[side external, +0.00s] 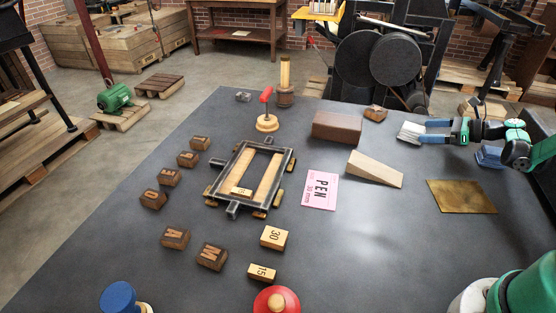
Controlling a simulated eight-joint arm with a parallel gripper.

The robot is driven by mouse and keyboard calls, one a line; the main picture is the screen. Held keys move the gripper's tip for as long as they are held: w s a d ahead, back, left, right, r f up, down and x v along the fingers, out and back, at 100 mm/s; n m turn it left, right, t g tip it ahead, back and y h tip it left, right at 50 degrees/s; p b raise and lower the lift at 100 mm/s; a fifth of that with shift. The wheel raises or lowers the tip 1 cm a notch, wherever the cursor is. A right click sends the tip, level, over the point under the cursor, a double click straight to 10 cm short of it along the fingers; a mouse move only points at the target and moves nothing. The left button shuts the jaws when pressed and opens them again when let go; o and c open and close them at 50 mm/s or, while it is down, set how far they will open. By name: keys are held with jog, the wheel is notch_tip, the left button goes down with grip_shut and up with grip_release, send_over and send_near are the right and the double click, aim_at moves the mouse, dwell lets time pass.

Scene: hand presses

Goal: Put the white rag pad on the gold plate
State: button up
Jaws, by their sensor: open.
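The white rag pad (410,131) lies at the right side of the dark table. The gold plate (462,197) lies flat and bare near the table's right edge, nearer the camera than the pad. My gripper (427,131) comes in from the right, low over the table, with its blue fingers apart. The fingertips are at the right end of the white pad; I cannot tell whether they touch it. Part of the pad's right end may be hidden by the fingers.
A blue pad-like thing (489,157) sits under my wrist. A wooden wedge (375,169), a brown block (336,126) and a pink card (320,191) lie left of the plate. A metal frame (216,190) and several letter blocks are farther left. Table between wedge and plate is clear.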

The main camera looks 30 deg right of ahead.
jog(key=shift+v, duration=1.2)
jog(key=shift+a+r, duration=0.1)
jog(key=shift+r, duration=0.25)
jog(key=w+a+r+n+g+h, duration=0.1)
jog(key=w+a+r+n+g, duration=0.15)
jog(key=a+r+n, duration=0.4)
jog(key=w+a+r+n+g+h, duration=0.1)
jog(key=a+r+n+g, duration=0.2)
jog(key=a+n, duration=0.55)
jog(key=s+a+r+n+h, duration=0.1)
jog(key=s+a+n+h, duration=0.2)
jog(key=s+a+n, duration=0.6)
jog(key=a+n, duration=0.4)
jog(key=shift+s+r+n+h, duration=0.25)
jog(key=shift+s+n+h, duration=0.05)
jog(key=shift+o, duration=0.5)
jog(key=shift+s+a+f+n+t, duration=0.2)
jog(key=shift+s+a+n+t, duration=0.25)
jog(key=shift+n, duration=0.55)
